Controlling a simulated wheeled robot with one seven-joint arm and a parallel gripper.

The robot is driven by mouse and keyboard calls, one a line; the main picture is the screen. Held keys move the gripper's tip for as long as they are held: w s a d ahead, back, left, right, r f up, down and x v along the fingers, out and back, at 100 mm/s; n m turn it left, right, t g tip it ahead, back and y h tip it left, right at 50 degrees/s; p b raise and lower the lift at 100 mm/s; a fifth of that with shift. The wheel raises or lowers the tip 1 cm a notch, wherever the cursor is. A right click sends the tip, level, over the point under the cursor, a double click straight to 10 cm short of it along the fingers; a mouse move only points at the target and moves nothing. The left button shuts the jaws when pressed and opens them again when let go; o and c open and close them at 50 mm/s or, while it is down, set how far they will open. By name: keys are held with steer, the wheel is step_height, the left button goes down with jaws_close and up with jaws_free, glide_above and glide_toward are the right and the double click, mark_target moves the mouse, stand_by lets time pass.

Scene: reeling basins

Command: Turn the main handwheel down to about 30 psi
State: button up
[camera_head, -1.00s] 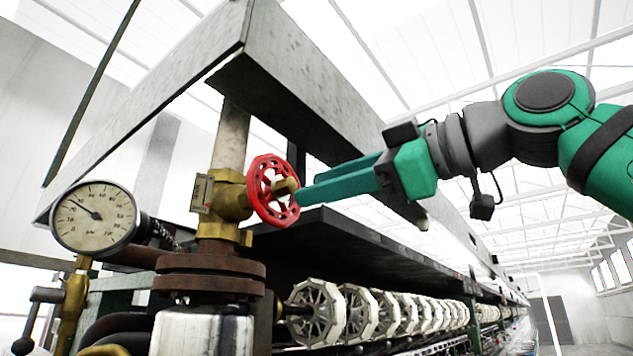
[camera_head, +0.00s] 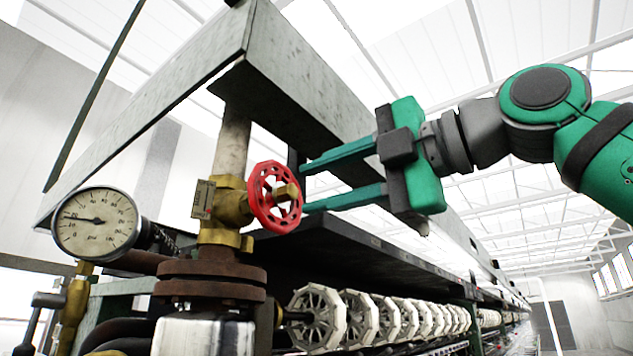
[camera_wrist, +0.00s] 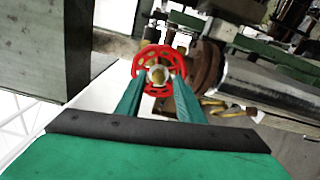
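The red main handwheel (camera_head: 256,205) sits on a brass valve (camera_head: 231,203) with a brass hub at its centre. The round pressure gauge (camera_head: 97,236), marked psi, stands to its left. Its needle points left, close to the 20 mark. My gripper (camera_head: 304,188) faces the wheel from the right with its two green fingers spread apart. The fingertips are at the wheel's edge in the head view; whether they touch it I cannot tell. In the wrist view the handwheel (camera_wrist: 141,63) shows between and just beyond the fingertips, its hub centred between them.
A grey metal beam (camera_head: 300,92) runs above the wheel and my gripper. A dark shelf (camera_head: 330,238) lies below, over a row of pale reels (camera_head: 318,318). A rusty flanged pipe (camera_head: 210,277) stands under the valve. Open space lies to the right.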

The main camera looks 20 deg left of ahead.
mark_target(294, 191)
steer(key=n, duration=0.1)
steer(key=a+n, duration=0.1)
steer(key=n, duration=0.1)
steer(key=shift+s+a+n, duration=0.25)
steer(key=shift+n, duration=0.15)
steer(key=n, duration=0.8)
steer(key=shift+d+n, duration=0.25)
steer(key=shift+n, duration=0.05)
steer(key=n, duration=0.4)
steer(key=shift+x, duration=1.45)
